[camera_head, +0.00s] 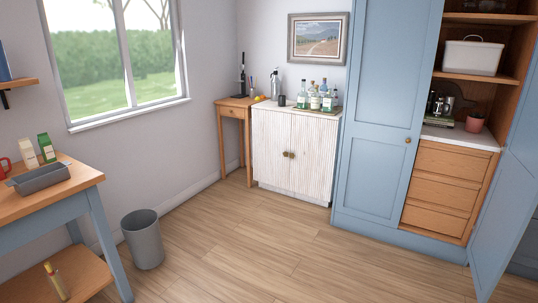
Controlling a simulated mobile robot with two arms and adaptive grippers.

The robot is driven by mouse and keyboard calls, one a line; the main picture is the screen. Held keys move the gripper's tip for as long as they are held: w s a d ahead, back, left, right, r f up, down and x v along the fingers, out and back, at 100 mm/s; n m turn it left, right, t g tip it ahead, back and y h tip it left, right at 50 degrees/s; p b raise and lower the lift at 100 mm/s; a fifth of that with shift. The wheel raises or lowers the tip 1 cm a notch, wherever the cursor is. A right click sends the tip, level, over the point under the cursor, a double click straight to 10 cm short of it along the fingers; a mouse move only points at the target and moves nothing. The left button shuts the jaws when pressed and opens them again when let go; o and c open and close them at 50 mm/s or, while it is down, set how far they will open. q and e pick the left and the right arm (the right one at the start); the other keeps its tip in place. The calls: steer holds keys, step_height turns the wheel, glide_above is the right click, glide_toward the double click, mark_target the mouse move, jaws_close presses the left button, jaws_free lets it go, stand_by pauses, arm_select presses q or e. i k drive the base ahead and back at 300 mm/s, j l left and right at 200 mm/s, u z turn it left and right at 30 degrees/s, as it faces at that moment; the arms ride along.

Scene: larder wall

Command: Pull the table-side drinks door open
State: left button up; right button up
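The drinks cabinet is a low white ribbed cabinet against the far wall. Its left door (269,145), on the side of the small wooden table (232,108), is shut. Its right door (312,160) is shut too. Two small brass-coloured knobs (288,154) sit close together where the doors meet. Neither of my grippers is in view.
Bottles on a tray (318,98) and a silver siphon (275,85) stand on the cabinet. A tall blue larder (377,115) adjoins it on the right, with one door (507,190) swung open. A grey bin (143,239) stands left. The wooden floor (235,235) between is clear.

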mark_target(271, 129)
steer(key=i+z, duration=0.15)
steer(key=i, duration=1.55)
